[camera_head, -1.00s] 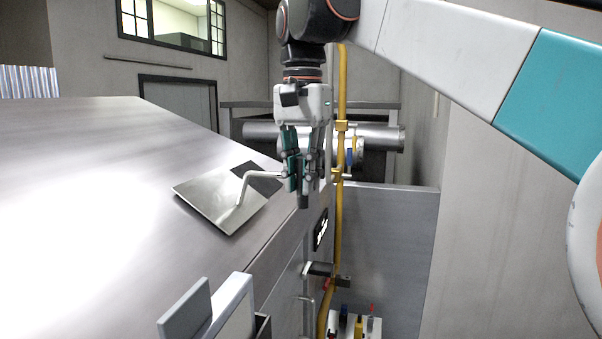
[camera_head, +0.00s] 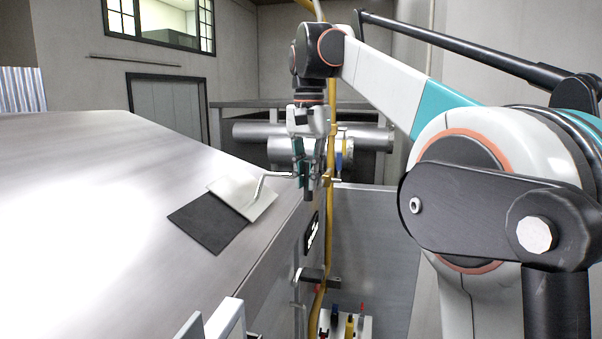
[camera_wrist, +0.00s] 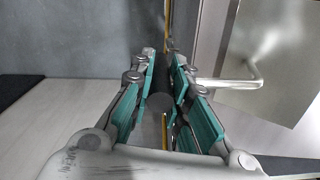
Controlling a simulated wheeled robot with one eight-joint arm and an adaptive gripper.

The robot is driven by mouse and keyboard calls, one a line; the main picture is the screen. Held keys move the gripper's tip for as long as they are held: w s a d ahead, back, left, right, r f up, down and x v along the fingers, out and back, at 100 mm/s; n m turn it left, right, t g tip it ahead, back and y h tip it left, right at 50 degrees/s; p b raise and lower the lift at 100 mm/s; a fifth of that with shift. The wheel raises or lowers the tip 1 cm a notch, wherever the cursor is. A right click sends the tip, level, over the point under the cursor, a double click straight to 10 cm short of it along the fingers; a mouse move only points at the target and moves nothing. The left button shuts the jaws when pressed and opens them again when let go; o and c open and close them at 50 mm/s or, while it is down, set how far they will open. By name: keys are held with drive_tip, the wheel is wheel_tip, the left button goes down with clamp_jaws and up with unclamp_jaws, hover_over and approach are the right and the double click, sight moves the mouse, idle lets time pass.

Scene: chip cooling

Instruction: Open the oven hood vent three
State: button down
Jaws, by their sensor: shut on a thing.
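The hood vent's pale metal plate (camera_head: 240,192) sits on the sloping hood top, with a dark square opening (camera_head: 208,229) uncovered at its lower left. A bent metal handle (camera_head: 262,183) runs from the plate to my gripper (camera_head: 306,190). My gripper points down at the hood's right edge, with its fingers shut on the handle's end. In the wrist view the handle (camera_wrist: 228,83) reaches from the plate (camera_wrist: 290,70) to the right-hand finger of my gripper (camera_wrist: 165,80). The exact grip on the handle is partly hidden by the fingers.
The broad hood top (camera_head: 90,190) is otherwise bare. A yellow pipe (camera_head: 331,120) rises close behind my gripper. Large metal ducts (camera_head: 370,136) lie behind it. Small coloured valves (camera_head: 345,325) and a black bracket (camera_head: 320,275) are below the hood's side.

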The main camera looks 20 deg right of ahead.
drive_tip(key=c, duration=1.5)
unclamp_jaws()
drive_tip(key=shift+c, duration=0.2)
drive_tip(key=shift+o, duration=0.3)
drive_tip(key=shift+s+a, duration=0.1)
drive_tip(key=shift+r, duration=0.1)
drive_tip(key=shift+r, duration=3.7)
